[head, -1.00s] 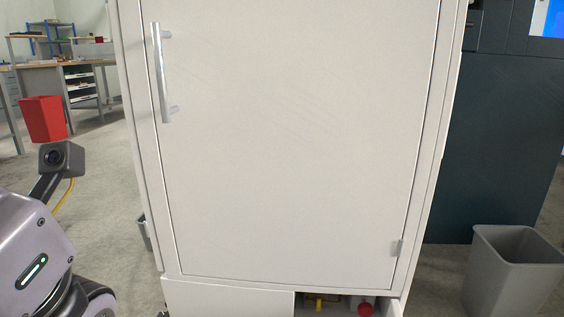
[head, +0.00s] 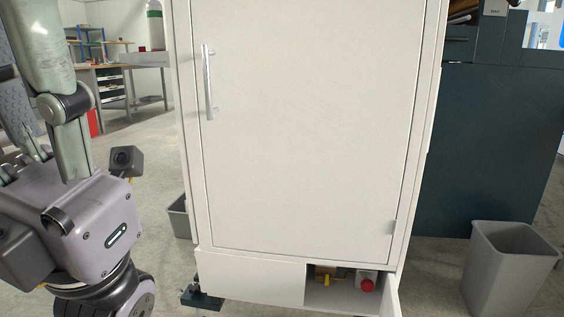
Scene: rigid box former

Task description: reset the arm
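My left arm comes in along the left edge, with a pale green link and a lilac wrist housing that carries a lit strip. A small dark camera on a bracket sits beside the housing. The fingers of my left gripper are not visible. My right arm and gripper are not in the picture. The tall white cabinet (head: 310,130) stands ahead, its large door shut, with a vertical metal handle (head: 208,82) at upper left. My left arm is left of the cabinet and appears apart from it.
At the cabinet's bottom right, a small door (head: 390,298) stands open on a compartment holding a yellow item (head: 323,276) and a red-topped item (head: 367,285). A grey bin (head: 508,268) stands right, before a dark cabinet (head: 490,150). Another bin (head: 180,217) is at left.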

